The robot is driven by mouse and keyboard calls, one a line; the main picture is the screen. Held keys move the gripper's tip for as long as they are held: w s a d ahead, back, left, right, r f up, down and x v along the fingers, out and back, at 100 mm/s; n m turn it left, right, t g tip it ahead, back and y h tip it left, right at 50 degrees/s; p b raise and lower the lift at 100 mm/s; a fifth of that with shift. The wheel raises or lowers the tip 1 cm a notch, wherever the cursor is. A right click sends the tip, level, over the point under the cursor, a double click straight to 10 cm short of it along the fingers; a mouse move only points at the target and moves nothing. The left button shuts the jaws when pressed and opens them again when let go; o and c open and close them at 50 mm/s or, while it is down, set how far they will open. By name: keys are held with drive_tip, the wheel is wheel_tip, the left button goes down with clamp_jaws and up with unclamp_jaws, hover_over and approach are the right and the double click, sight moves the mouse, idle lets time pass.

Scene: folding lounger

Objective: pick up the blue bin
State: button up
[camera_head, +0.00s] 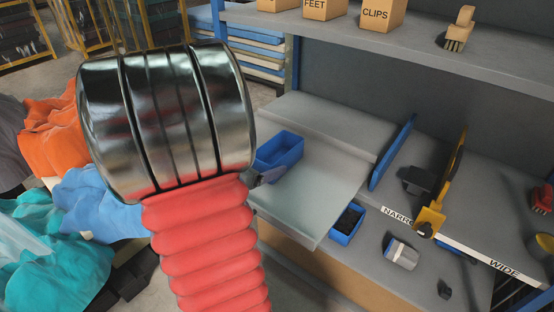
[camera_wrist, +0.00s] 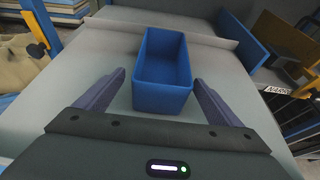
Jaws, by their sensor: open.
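The blue bin (camera_wrist: 163,97) is an open-topped rectangular box that looks empty. It stands upright on a grey shelf board (camera_wrist: 100,55) in the wrist view. My gripper (camera_wrist: 160,85) is open, with one dark finger on each side of the bin's near end. I cannot tell whether either finger touches the bin. In the head view the bin (camera_head: 279,150) shows just right of my red and metal arm. One finger of my gripper (camera_head: 266,177) shows at its near side; the rest is hidden behind my arm.
A smaller blue bin with dark contents (camera_head: 348,222) stands on the lower shelf to the right. A blue divider (camera_head: 392,153) and a yellow tool (camera_head: 440,190) stand further right. Cardboard boxes (camera_head: 382,14) sit on the upper shelf. Coloured cloths (camera_head: 60,225) lie at left.

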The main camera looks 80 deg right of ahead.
sight(277, 156)
drive_tip(key=shift+x, duration=1.45)
drive_tip(key=shift+x, duration=2.65)
drive_tip(key=shift+s, duration=0.1)
drive_tip(key=shift+a, duration=0.1)
drive_tip(key=shift+c, duration=0.3)
drive_tip(key=c, duration=1.1)
drive_tip(key=shift+r, duration=0.1)
wheel_tip(277, 156, up, 10)
